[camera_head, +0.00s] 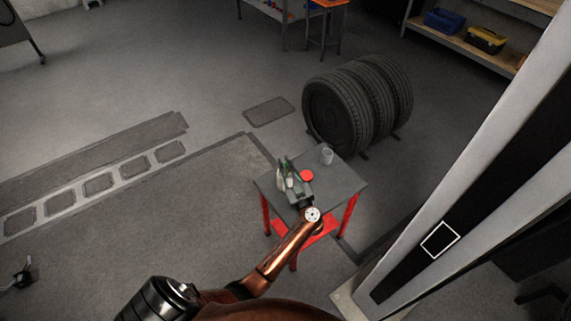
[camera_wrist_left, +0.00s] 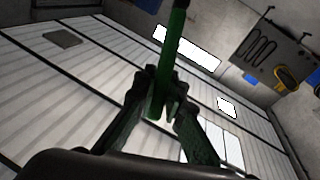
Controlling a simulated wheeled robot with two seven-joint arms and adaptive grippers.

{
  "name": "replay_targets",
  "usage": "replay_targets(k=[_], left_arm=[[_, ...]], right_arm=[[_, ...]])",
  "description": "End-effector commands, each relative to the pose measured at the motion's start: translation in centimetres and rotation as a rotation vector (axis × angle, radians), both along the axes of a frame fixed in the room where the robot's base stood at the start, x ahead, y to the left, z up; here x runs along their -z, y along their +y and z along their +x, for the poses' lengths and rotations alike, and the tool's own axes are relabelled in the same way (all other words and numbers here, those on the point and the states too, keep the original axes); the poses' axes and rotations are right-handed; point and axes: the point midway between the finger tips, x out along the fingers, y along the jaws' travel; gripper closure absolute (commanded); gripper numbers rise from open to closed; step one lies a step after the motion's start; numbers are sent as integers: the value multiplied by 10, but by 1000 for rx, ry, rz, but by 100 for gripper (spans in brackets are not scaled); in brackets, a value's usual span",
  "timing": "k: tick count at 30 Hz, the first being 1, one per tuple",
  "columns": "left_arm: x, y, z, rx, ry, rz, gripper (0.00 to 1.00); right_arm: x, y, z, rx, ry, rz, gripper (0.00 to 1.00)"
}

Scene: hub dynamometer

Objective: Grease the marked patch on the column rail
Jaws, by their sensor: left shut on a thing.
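The marked patch (camera_head: 440,239) is a white-outlined square on the dark strip of the column rail (camera_head: 467,205), at the right of the head view. My left gripper (camera_head: 287,172) is over the small table, well left of the patch. It is shut on a slim green tool (camera_wrist_left: 170,65), which runs up out of the wrist view and darkens towards the top; its far end is cut off there. A round red item (camera_head: 307,176) is beside the gripper at the table. I cannot tell what it holds. My right gripper is out of view.
The grey-topped table (camera_head: 345,182) has red legs and carries a clear cup (camera_head: 327,155) near its back. Floor at the left is mostly open. A shelf (camera_head: 470,45) with bins is at the back right.

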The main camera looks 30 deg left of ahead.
Motion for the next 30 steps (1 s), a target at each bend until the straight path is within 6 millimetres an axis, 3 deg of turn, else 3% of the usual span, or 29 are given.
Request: replay_targets(k=[30], left_arm=[[12,0,0,0,1,1,100]], right_arm=[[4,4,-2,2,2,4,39]])
